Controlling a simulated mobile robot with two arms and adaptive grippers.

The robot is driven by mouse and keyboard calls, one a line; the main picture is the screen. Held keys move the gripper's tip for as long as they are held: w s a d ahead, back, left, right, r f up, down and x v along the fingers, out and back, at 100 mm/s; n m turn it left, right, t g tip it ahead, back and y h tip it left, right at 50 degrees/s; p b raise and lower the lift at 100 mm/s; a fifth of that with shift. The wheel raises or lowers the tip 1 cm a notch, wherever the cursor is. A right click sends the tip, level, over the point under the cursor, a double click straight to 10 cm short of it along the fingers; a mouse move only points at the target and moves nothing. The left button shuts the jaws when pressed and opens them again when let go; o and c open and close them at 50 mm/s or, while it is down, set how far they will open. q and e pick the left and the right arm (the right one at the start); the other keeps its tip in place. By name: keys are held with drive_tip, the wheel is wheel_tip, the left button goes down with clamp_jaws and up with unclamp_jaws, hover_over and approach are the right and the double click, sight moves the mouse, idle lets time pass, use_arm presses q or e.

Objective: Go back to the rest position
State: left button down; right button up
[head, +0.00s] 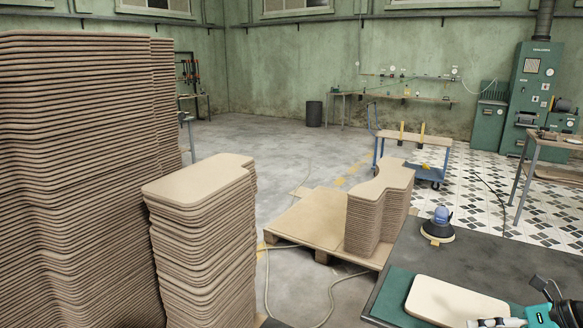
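Part of my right arm shows in the bottom right corner of the head view, silver, teal and black, over the dark table. The black parts at its end look like my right gripper (545,287), cut by the frame edge. I cannot tell whether it is open or shut. My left arm and gripper are not in view. A pale curved board (452,301) lies on the green mat (393,292) on the table, just left of my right arm.
Tall board stacks (75,170) and a lower stack (203,245) stand at left. Another stack (376,210) stands on a pallet (308,222). A blue-topped sander (438,226) sits on the dark table (490,252). A blue cart (412,152) stands behind. Open floor lies mid-left.

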drive_tip(key=w+a+r+m+t+y, duration=0.1)
drive_tip(key=w+a+m+t+y, duration=0.25)
drive_tip(key=a+m+t, duration=0.8)
drive_tip(key=s+a+f+m+g+h, duration=0.2)
drive_tip(key=s+f+m+g+h, duration=0.4)
drive_tip(key=s+f+m+h, duration=0.9)
drive_tip(key=s+a+f+m+g+y, duration=0.2)
drive_tip(key=s+a+m+g, duration=0.15)
drive_tip(key=s, duration=0.35)
drive_tip(key=s+a+f+m+g+y, duration=0.1)
drive_tip(key=s+a+m+g+y, duration=0.15)
drive_tip(key=s+g, duration=0.35)
wheel_tip(320, 180, down, 23)
drive_tip(key=s+d+f+g, duration=0.1)
drive_tip(key=s+d+f, duration=0.2)
drive_tip(key=s+f, duration=1.5)
drive_tip(key=shift+d+f, duration=0.15)
drive_tip(key=shift+f, duration=0.55)
drive_tip(key=shift+s, duration=0.1)
